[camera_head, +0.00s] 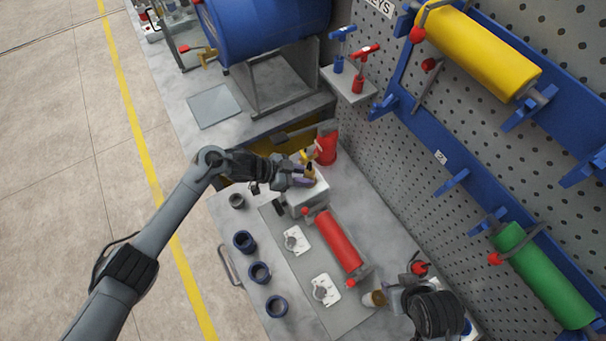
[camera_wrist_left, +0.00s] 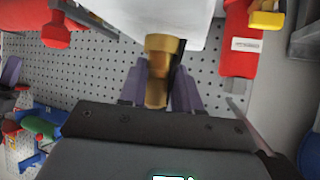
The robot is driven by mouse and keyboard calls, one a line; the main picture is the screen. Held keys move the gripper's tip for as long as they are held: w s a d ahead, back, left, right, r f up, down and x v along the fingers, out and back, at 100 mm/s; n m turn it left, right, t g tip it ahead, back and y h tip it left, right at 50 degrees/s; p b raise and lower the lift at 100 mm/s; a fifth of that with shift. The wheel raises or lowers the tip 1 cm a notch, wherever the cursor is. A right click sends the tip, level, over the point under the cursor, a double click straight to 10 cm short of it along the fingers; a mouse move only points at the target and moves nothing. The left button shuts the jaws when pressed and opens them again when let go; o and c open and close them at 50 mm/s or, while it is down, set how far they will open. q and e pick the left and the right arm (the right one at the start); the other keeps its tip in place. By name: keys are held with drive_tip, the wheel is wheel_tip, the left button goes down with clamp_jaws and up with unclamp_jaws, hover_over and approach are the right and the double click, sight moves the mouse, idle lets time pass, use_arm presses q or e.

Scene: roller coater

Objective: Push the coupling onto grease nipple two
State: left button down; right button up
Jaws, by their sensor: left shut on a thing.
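My left gripper (camera_head: 303,178) is at a white block (camera_head: 311,196) on the grey bench. In the left wrist view, its purple fingers (camera_wrist_left: 157,92) are shut around a brass coupling (camera_wrist_left: 160,68). The coupling's far end meets or lies very close to the white block's face (camera_wrist_left: 170,22); I cannot tell if they touch. Grease nipple two cannot be made out; the block, coupling or fingers may hide it.
Several dark blue rings (camera_head: 260,272) line the left side. A red object (camera_head: 326,148) stands just behind the gripper. The pegboard wall (camera_head: 420,170) bounds the right side. A blue drum (camera_head: 262,28) stands behind.

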use_arm(q)
drive_tip(key=shift+f, duration=0.3)
drive_tip(key=c, duration=1.1)
unclamp_jaws()
drive_tip(key=o, duration=0.4)
drive_tip(key=shift+w+r, duration=0.1)
drive_tip(key=shift+w, duration=0.05)
drive_tip(key=shift+s, duration=0.25)
drive_tip(key=shift+w+a, duration=0.1)
drive_tip(key=shift+a, duration=0.05)
drive_tip(key=shift+b+v, duration=0.65)
drive_tip(key=shift+v, duration=4.55)
drive_tip(key=shift+s, duration=0.2)
